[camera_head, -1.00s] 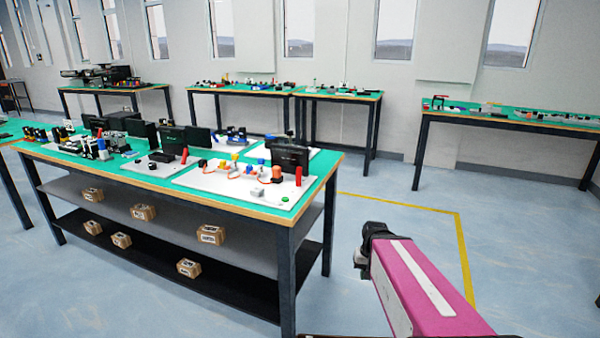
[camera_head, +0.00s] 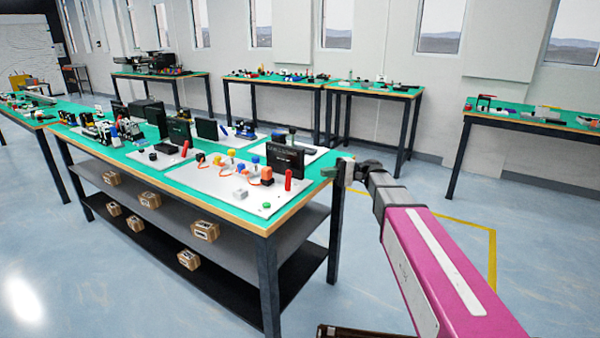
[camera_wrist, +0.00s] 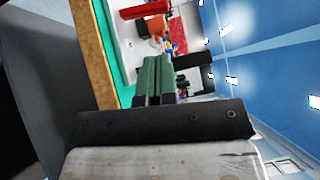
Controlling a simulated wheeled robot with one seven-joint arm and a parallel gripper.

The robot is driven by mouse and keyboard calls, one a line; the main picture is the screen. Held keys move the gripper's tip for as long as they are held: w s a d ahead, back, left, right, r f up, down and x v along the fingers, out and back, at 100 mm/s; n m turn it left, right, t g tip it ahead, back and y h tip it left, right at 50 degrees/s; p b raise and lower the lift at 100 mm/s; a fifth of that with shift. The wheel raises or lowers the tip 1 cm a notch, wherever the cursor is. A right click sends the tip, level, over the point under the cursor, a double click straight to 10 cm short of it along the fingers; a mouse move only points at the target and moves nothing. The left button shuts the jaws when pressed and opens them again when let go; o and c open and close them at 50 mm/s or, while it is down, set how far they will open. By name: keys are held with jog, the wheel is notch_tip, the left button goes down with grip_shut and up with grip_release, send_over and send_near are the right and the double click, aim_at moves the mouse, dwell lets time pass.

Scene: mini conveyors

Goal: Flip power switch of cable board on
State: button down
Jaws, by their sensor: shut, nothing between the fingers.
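The cable board is a white panel (camera_head: 215,187) on the near right end of the green-topped table. It carries orange, yellow and blue parts joined by wires, a green round button (camera_head: 266,205), a grey box (camera_head: 240,194) and a red upright cylinder (camera_head: 288,180). I cannot tell which part is the power switch. My gripper (camera_head: 345,168) is at the table's right end, beside the board and apart from it. In the wrist view its shut fingers (camera_wrist: 154,80) point towards the board; the red cylinder (camera_wrist: 145,11) and an orange part (camera_wrist: 156,25) lie beyond.
A black upright screen (camera_head: 285,160) stands at the board's back edge. Other boards and dark screens (camera_head: 178,130) fill the table to the left. The wooden table edge (camera_head: 285,225) runs close to my gripper. Shelves below hold small boxes (camera_head: 205,231). Floor at the right is clear.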

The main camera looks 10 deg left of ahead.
jog(key=r, duration=0.1)
send_over(299, 187)
jog(key=shift+a+r, duration=0.1)
jog(key=shift+r, duration=0.1)
dwell(0.5)
